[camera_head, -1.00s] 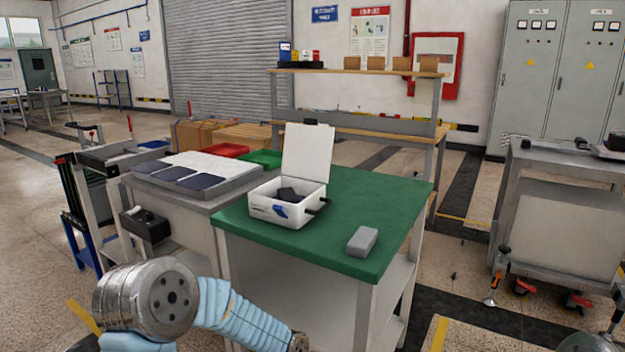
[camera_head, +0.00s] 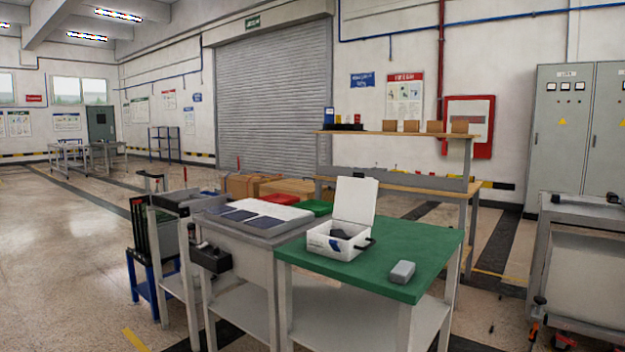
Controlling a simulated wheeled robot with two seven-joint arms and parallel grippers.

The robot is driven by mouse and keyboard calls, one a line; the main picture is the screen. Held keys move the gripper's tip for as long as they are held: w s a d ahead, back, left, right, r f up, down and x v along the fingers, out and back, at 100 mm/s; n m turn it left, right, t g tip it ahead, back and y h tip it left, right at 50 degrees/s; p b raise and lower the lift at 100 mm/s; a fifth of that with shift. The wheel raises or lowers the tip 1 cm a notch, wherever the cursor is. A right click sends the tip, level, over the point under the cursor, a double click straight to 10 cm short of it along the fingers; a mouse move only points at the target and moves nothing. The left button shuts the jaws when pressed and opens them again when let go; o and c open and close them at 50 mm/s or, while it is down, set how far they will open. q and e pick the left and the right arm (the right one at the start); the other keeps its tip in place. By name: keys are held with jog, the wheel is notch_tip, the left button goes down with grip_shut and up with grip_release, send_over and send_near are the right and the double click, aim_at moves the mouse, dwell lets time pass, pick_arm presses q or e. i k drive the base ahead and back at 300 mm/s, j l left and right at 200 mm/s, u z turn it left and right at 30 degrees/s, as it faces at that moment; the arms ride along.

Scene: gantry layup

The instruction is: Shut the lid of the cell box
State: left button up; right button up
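The white cell box (camera_head: 335,247) stands on the green-topped table (camera_head: 404,239), near its left part. Its lid (camera_head: 355,201) is open and stands roughly upright at the back of the box. Dark items (camera_head: 341,234) show inside the box. A dark handle or latch sticks out at the box's right side. Neither of my grippers is in view.
A small grey block (camera_head: 402,272) lies on the green top, right of the box. Left of it is a grey bench with a tray of dark blue sheets (camera_head: 240,214). Red (camera_head: 281,199) and green (camera_head: 318,207) bins stand behind. Open floor lies at left.

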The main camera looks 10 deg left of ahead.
aim_at(355, 198)
jog(key=i+l+u, duration=0.15)
jog(key=u, duration=0.35)
jog(key=l+u, duration=0.35)
jog(key=u, duration=0.15)
jog(key=i+l+u, duration=0.1)
jog(key=l+u, duration=0.2)
jog(key=u, duration=0.2)
jog(key=l, duration=3.1)
jog(key=l+u, duration=0.15)
jog(key=l, duration=0.3)
jog(key=l+u, duration=0.15)
jog(key=l, duration=0.3)
jog(key=k+l+u, duration=0.15)
jog(key=l, duration=0.3)
jog(key=k+l+u, duration=0.15)
jog(key=l, duration=0.3)
jog(key=l+u, duration=0.15)
jog(key=l, duration=0.3)
jog(key=k, duration=0.05)
